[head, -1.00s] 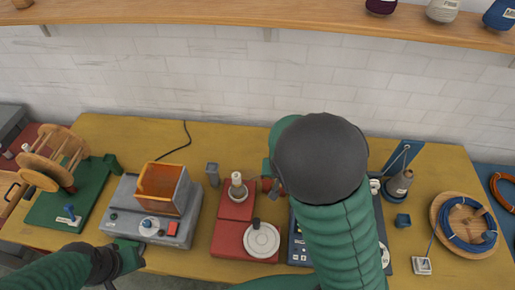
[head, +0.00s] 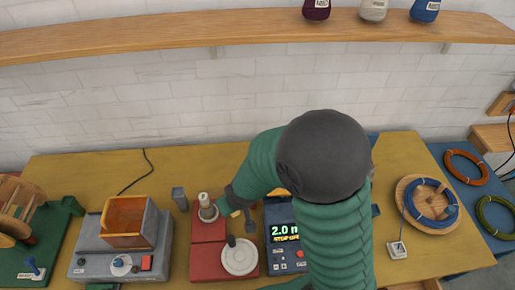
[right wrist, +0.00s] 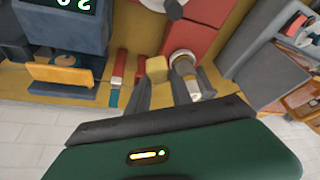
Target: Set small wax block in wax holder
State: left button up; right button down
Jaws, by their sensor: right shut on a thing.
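The small wax block (right wrist: 157,68) is yellow and sits between the fingertips of my right gripper (right wrist: 158,82), which is shut on it. In the head view the block shows as a small yellow patch by my right gripper (head: 236,212). Just beside it stands an upright pale spool on a grey collar (head: 207,210), on a red base (head: 209,232); it also shows in the right wrist view (right wrist: 185,68). I cannot tell for certain which fixture is the wax holder. Only a green sliver, likely my left gripper (head: 102,287), shows at the bottom edge.
A grey machine with an orange box (head: 126,222) stands left, with a small grey post (head: 180,198) to its right. A counter with a lit display (head: 284,232) is right of the red base. A red-handled tool (right wrist: 118,65) lies near my gripper. Wire coils (head: 429,202) lie right.

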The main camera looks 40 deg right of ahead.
jog(key=s+d+f+m+g+h+p, duration=0.35)
jog(key=s+d+m+p, duration=1)
jog(key=d, duration=0.45)
jog(key=shift+m+h, duration=0.35)
jog(key=shift+m, duration=0.3)
jog(key=w+d+b, duration=0.2)
jog(key=d+b, duration=0.2)
jog(key=b, duration=0.1)
jog(key=w+d+f+b, duration=0.1)
jog(key=w+d+b, duration=0.1)
jog(key=d+b, duration=0.2)
jog(key=w+d+b, duration=0.2)
jog(key=d+b, duration=0.2)
jog(key=b, duration=0.3)
jog(key=shift+w+d+f, duration=0.25)
jog(key=shift+w+d, duration=0.05)
jog(key=shift+d, duration=0.1)
jog(key=x, duration=0.3)
jog(key=shift+a+b, duration=0.25)
jog(key=shift+b, duration=0.1)
jog(key=shift+w+f, duration=0.15)
jog(key=shift+f, duration=0.25)
